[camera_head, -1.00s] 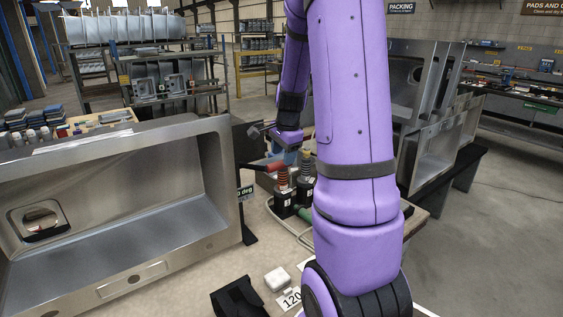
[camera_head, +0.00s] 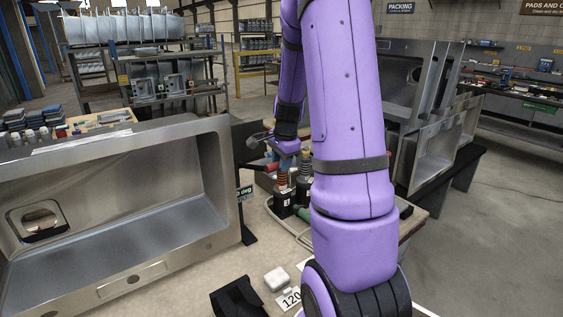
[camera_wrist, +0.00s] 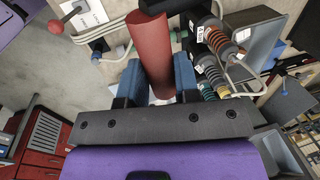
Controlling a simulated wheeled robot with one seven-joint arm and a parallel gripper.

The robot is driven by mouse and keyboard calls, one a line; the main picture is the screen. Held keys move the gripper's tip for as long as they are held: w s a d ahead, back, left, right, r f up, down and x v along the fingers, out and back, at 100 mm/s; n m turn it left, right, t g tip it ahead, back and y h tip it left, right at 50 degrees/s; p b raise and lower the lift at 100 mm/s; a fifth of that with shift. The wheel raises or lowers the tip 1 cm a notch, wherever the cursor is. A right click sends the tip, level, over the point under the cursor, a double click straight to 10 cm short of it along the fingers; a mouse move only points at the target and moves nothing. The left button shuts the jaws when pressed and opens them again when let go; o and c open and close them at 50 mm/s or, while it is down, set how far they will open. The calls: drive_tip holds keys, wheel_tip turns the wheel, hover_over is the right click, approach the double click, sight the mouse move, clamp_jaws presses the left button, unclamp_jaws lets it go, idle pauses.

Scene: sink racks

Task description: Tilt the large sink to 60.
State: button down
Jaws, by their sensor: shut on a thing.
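The large steel sink (camera_head: 120,262) fills the left of the head view, its basin facing me and a round-cornered opening in its inner wall. A dark post with a partly hidden "deg" label (camera_head: 246,193) stands at its right edge. My gripper (camera_head: 283,148) is beyond the sink's right side, at the controls. In the wrist view, my gripper's blue fingers (camera_wrist: 158,82) are on either side of a red cylindrical handle (camera_wrist: 149,45) and shut on it. The red handle (camera_head: 273,166) is partly hidden in the head view.
Black units with ribbed orange and grey boots (camera_head: 283,190) stand beside the red handle, with a green handle (camera_head: 303,213) near them. Another steel sink (camera_head: 430,155) stands at right.

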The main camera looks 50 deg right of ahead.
drive_tip(key=w+d+r+g, duration=0.1)
drive_tip(key=w+r+g, duration=0.3)
drive_tip(key=w+r, duration=0.2)
drive_tip(key=shift+w+d+r+y, duration=0.25)
drive_tip(key=shift+r+y, duration=0.15)
drive_tip(key=shift+r, duration=0.8)
drive_tip(key=c, duration=0.8)
unclamp_jaws()
drive_tip(key=shift+f, duration=0.1)
drive_tip(key=shift+c, duration=0.2)
drive_tip(key=shift+r, duration=0.2)
